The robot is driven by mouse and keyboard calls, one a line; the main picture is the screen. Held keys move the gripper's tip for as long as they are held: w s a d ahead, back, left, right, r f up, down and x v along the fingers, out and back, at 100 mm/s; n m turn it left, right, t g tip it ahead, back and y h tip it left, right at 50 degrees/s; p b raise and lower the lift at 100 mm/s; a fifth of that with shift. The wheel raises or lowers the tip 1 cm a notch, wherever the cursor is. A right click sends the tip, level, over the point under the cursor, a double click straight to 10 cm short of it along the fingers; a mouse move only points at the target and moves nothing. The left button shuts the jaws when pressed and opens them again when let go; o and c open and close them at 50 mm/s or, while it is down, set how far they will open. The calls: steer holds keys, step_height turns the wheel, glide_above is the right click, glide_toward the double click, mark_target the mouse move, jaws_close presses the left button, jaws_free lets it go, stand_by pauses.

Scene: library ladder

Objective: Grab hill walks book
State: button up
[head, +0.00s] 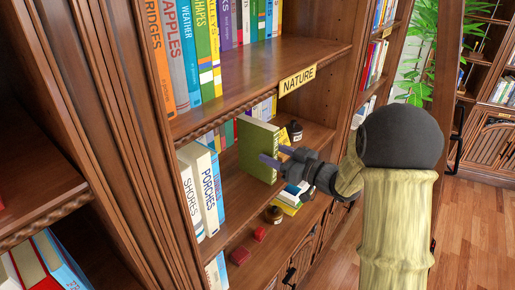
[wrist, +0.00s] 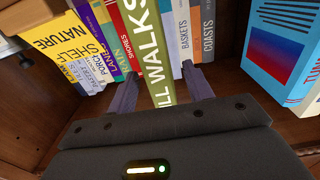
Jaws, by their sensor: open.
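The hill walks book (head: 258,142) is a thick green book standing upright on the shelf under the NATURE label, its cover facing me in the head view. In the wrist view its green spine (wrist: 152,52) reads "ILL WALKS", with the rest of the title cut off or hidden. My gripper (head: 272,154) is open in front of the book. In the wrist view my gripper (wrist: 158,76) has one dark finger on each side of the spine. I cannot tell whether the fingers touch it.
White books, including PORCHES (head: 209,197), stand on the same shelf, nearer in the head view. A dark bottle (head: 294,130) stands beyond the green book. The shelf above (head: 262,66) carries a row of books. A blue book (wrist: 278,62) stands at right in the wrist view.

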mark_target(264, 148)
steer(key=p+x, duration=0.2)
steer(key=x, duration=0.1)
steer(key=shift+w+a+r, duration=0.15)
steer(key=shift+a+r, duration=0.05)
steer(key=shift+r, duration=0.15)
steer(key=shift+w+a+f, duration=0.15)
steer(key=shift+w+a, duration=0.1)
steer(key=shift+a, duration=0.05)
steer(key=shift+c, duration=0.4)
steer(key=shift+s, duration=0.15)
jaws_close()
